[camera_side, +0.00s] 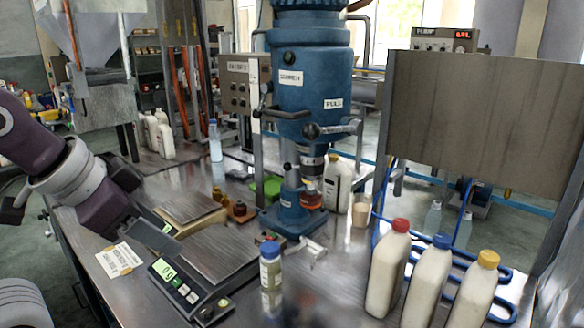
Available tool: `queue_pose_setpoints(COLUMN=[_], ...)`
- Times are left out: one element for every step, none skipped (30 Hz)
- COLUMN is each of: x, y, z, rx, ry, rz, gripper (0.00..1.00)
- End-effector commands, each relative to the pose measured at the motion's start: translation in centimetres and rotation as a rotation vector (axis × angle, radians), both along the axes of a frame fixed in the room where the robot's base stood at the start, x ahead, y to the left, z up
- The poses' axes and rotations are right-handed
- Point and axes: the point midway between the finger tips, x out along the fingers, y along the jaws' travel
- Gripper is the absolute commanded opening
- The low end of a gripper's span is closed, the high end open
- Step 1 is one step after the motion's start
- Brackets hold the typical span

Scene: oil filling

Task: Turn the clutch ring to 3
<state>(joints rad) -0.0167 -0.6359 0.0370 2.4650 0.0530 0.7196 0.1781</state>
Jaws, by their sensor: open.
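The blue capping machine (308,85) stands upright in the middle, with dark side levers. A dark ring with pale marks (312,160) sits low on its spindle and appears to be the clutch ring. Its numbers are too small to read, so I cannot tell its setting. An orange-red part (312,198) is below it. My gripper (160,232) is at the left, above the scales, well apart from the machine and ring. It is open with nothing seen between its fingers.
Scales (185,290) with green displays lie under my gripper. A small jar with a blue lid (270,265) stands in front of the machine. Several white bottles (388,270) stand at the right beside a blue rack. A white bottle (338,180) and beige cup (361,210) stand beside the spindle.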

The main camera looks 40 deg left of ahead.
Motion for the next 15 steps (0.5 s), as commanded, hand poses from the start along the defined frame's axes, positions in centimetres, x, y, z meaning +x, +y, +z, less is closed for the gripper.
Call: queue_pose_setpoints(x=[3.8, 6.7, 10.7, 13.7, 16.5, 20.0, 22.4, 24.7, 27.4, 29.1, 30.5, 31.9, 32.7, 33.2, 33.5], y=[1.7, 3.0, 5.0, 6.6, 8.2, 10.1, 11.5, 12.8, 14.1, 14.9, 15.4, 15.8, 15.8, 15.7, 15.5], z=[0.6, 1.1, 1.7, 2.1, 2.4, 2.5, 2.5, 2.3, 1.7, 1.1, 0.3, -0.9, -1.8, -2.8, -4.0], rx=[0.098, 0.19, 0.335, 0.455, 0.584, 0.766, 0.909, 1.057, 1.259, 1.409, 1.554, 1.739, 1.868, 1.985, 2.123], ry=[-0.047, -0.091, -0.148, -0.186, -0.219, -0.253, -0.273, -0.288, -0.302, -0.309, -0.315, -0.324, -0.334, -0.346, -0.362], rz=[-0.079, -0.147, -0.248, -0.327, -0.406, -0.519, -0.604, -0.691, -0.812, -0.899, -0.986, -1.092, -1.162, -1.223, -1.288], gripper=[0.45, 0.45, 0.45, 0.45, 0.45, 0.45, 0.45, 0.45, 0.45, 0.45, 0.45, 0.45, 0.45, 0.45, 0.45])
